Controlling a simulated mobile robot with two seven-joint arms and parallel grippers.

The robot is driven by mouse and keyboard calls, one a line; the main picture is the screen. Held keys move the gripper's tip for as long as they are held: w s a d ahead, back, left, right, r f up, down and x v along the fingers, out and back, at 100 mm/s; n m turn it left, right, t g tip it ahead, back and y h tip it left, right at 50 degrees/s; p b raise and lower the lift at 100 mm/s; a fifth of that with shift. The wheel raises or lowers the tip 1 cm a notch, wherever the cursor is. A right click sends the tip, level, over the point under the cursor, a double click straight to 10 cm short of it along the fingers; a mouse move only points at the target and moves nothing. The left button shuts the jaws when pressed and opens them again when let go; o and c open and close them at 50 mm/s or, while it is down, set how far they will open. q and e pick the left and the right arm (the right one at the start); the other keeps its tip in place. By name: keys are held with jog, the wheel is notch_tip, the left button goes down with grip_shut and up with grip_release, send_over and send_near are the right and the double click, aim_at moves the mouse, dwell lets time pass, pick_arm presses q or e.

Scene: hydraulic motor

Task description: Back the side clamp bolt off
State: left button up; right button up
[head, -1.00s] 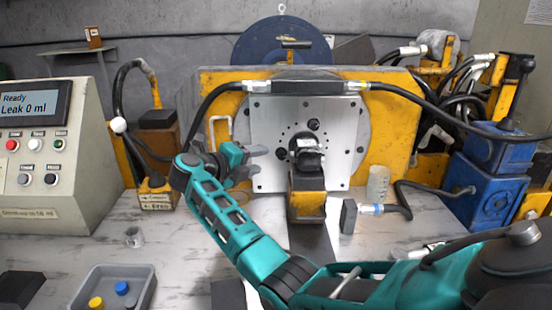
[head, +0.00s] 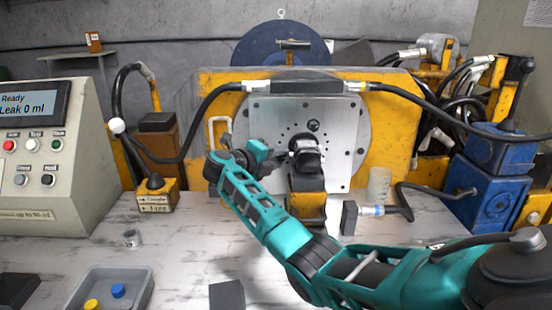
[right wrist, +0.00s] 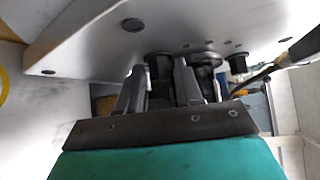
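The motor (head: 307,157) is a dark round body in front of the silver plate (head: 268,118), above a black and yellow support (head: 307,205). A dark bolt (head: 313,125) shows on the plate above the motor. My right gripper (head: 277,163) is close to the plate, left of the motor. In the right wrist view its two grey fingers (right wrist: 158,88) stand apart. A dark cylindrical bolt head (right wrist: 158,62) lies in line between them; I cannot tell whether they touch it. Another bolt (right wrist: 237,64) shows farther right. My left gripper is not in view.
A control panel (head: 40,150) at left reads "Ready, Leak 0 ml". A grey tray (head: 143,291) holds a yellow and a blue cap. Blue boxes stand far right. The table's left-middle is mostly clear.

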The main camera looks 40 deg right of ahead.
jog(key=c, duration=0.5)
jog(key=shift+f+h, duration=0.1)
jog(key=shift+h, duration=0.2)
pick_arm(q)
jog(key=b, duration=0.1)
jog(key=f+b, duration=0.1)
jog(key=b, duration=0.1)
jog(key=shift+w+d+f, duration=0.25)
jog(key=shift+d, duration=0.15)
pick_arm(e)
jog(key=n+h, duration=0.3)
jog(key=f+n+t+h, duration=0.1)
jog(key=n+h, duration=0.2)
jog(key=n, duration=0.1)
jog(key=shift+f+n+t, duration=0.2)
jog(key=shift+n+t, duration=0.1)
jog(key=shift+h, duration=0.3)
jog(key=o, duration=0.8)
jog(key=shift+r, duration=0.1)
